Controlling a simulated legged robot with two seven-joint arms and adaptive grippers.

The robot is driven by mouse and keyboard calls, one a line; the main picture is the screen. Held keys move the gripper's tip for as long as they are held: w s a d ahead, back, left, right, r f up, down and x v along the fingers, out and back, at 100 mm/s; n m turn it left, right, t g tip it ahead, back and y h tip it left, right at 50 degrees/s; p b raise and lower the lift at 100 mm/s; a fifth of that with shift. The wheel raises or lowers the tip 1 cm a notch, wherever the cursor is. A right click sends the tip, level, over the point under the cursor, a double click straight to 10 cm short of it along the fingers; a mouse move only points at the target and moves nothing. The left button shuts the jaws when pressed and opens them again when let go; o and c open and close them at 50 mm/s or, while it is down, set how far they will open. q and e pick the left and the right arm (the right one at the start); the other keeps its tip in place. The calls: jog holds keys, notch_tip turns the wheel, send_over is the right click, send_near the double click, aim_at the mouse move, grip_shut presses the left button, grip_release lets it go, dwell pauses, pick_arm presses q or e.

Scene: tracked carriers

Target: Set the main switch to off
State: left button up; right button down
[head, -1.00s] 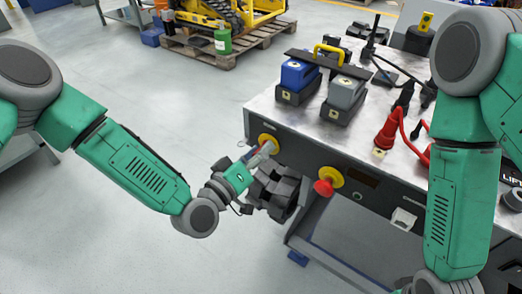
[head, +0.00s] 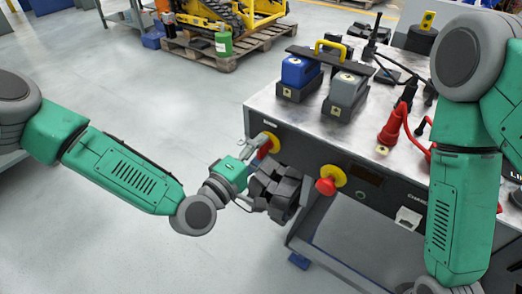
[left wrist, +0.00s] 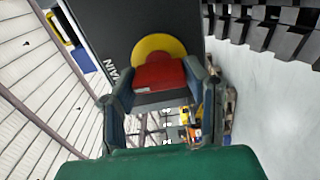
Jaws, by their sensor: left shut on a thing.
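The main switch (head: 272,139) is a red handle on a round yellow plate at the left of the bench's dark front panel. In the left wrist view the red handle (left wrist: 158,75) lies across the picture, with the yellow plate (left wrist: 158,46) behind it and part of a white label beside it. My left gripper (head: 259,152) is at the switch, shut on the red handle, with a finger at each end of it in the wrist view (left wrist: 160,92). The fingers partly hide the handle in the head view. My right gripper is out of view.
A second red knob on yellow (head: 327,183) is on the same panel, to the right. Blue and grey battery-like blocks (head: 298,71) and a red plug (head: 391,127) stand on the bench top (head: 310,122). Open floor lies left.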

pick_arm(q)
jog(key=shift+a+f, duration=0.15)
jog(key=shift+f, duration=0.2)
jog(key=o, duration=1.1)
jog(key=shift+o, duration=0.2)
jog(key=shift+a+r, duration=0.1)
jog(key=shift+a, duration=0.05)
jog(key=shift+s+r, duration=0.1)
jog(key=v, duration=1.2)
